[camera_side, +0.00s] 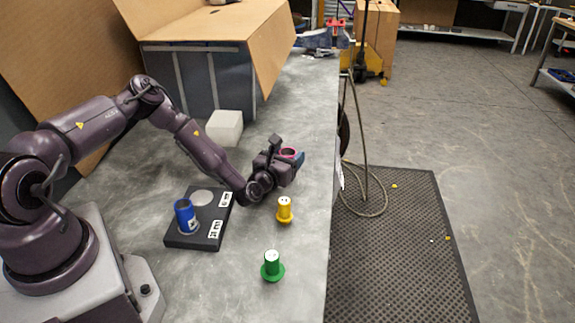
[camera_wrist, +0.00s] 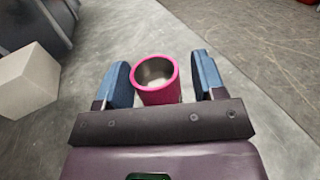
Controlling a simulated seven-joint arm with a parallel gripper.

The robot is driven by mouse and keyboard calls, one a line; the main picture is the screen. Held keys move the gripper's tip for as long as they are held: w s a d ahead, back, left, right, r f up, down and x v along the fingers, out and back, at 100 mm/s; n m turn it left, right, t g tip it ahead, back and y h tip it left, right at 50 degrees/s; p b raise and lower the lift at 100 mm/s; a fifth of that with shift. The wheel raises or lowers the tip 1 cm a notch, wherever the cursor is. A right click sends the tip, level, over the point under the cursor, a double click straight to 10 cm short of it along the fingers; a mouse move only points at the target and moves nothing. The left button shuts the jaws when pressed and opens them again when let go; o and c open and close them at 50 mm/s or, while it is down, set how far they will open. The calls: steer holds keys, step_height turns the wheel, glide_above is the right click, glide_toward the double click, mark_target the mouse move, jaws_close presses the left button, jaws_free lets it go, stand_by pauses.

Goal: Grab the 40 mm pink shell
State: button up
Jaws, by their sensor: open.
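The pink shell (camera_wrist: 153,96) is a hollow cup with a bright pink rim and a grey metallic inside. In the wrist view it stands between the two blue fingers of my gripper (camera_wrist: 163,83), which is open, with a gap clearest on the right side. In the side view the pink shell (camera_side: 288,152) is mostly hidden behind my gripper (camera_side: 290,161); only part of its pink rim shows. Whether a finger touches it, I cannot tell.
A black tray (camera_side: 222,214) with labels holds a blue shell (camera_side: 185,218). A yellow piece (camera_side: 284,211) and a green piece (camera_side: 272,267) stand on the grey table (camera_side: 215,290). A white block (camera_side: 224,127) and an open cardboard box (camera_side: 200,30) are behind. The table's right edge is near.

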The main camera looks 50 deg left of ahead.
steer(key=shift+w+a, duration=0.3)
steer(key=shift+w, duration=0.35)
steer(key=c, duration=0.8)
